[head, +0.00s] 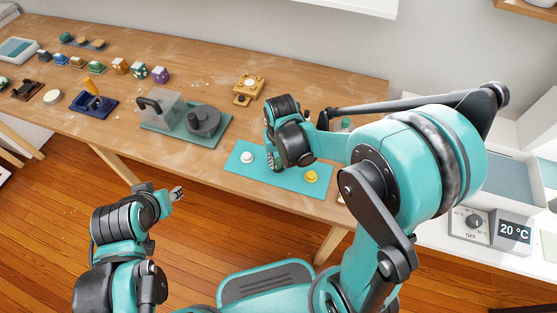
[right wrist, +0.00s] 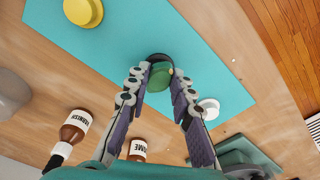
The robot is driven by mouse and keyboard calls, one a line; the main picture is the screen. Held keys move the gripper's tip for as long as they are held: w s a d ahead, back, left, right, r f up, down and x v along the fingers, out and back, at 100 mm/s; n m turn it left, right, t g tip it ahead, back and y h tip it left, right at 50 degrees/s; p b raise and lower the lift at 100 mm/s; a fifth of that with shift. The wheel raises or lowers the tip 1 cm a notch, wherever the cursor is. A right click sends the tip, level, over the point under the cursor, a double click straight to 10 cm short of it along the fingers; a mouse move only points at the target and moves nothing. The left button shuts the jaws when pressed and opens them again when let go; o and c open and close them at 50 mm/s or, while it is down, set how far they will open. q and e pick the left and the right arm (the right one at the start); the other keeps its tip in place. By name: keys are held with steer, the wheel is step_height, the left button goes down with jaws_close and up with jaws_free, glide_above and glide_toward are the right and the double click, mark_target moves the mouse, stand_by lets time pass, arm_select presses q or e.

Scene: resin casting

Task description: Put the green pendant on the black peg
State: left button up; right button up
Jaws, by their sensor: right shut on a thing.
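In the head view my right gripper (head: 274,163) is low over the turquoise mat (head: 290,184), between the white peg (head: 247,157) and the yellow peg (head: 311,177), and covers that spot. My left gripper (head: 177,194) is apart from the table, its jaws unclear.
A teal tray (head: 172,137) with a grey round pot (head: 203,121) stands left of the mat. A varnish bottle (right wrist: 75,126) and another bottle (right wrist: 137,150) stand near the right gripper. Several small coloured pieces fill the table's left end.

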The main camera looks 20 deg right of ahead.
mark_target(279, 166)
steer(key=o, duration=0.9)
steer(key=shift+r+p, duration=0.35)
step_height(279, 166, up, 11)
steer(key=p, duration=0.5)
steer(key=s+d+r+t, duration=0.4)
steer(key=s+r+t, duration=0.2)
steer(key=s, duration=0.3)
steer(key=shift+s+d+n, duration=0.4)
